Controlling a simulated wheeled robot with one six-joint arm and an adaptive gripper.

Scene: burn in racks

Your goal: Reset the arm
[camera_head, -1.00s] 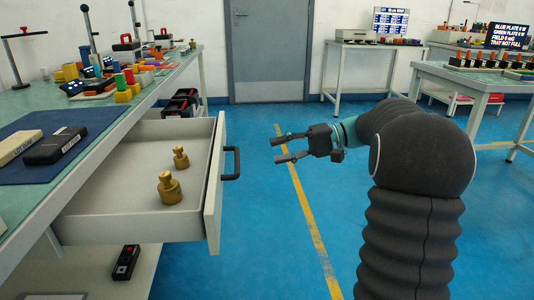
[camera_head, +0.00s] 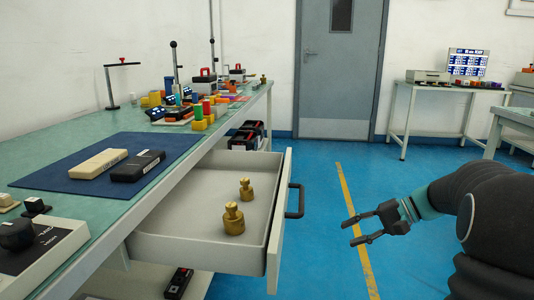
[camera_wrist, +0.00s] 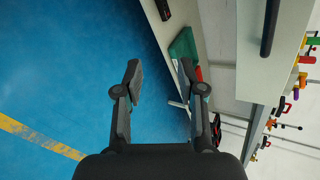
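My gripper (camera_head: 352,232) is held in the air to the right of the open drawer (camera_head: 165,243), apart from its handle. Its two fingers are spread with nothing between them. In the wrist view my gripper (camera_wrist: 158,75) is also open and empty, with blue floor behind the fingers. The dark drawer handle (camera_wrist: 270,27) shows at the upper right of the wrist view.
The pulled-out drawer holds two brass weights (camera_head: 233,218) and juts from the bench (camera_head: 105,205). A blue mat (camera_head: 60,178) on the bench carries a beige block and a black block. The blue floor (camera_head: 325,270) between drawer and gripper is clear.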

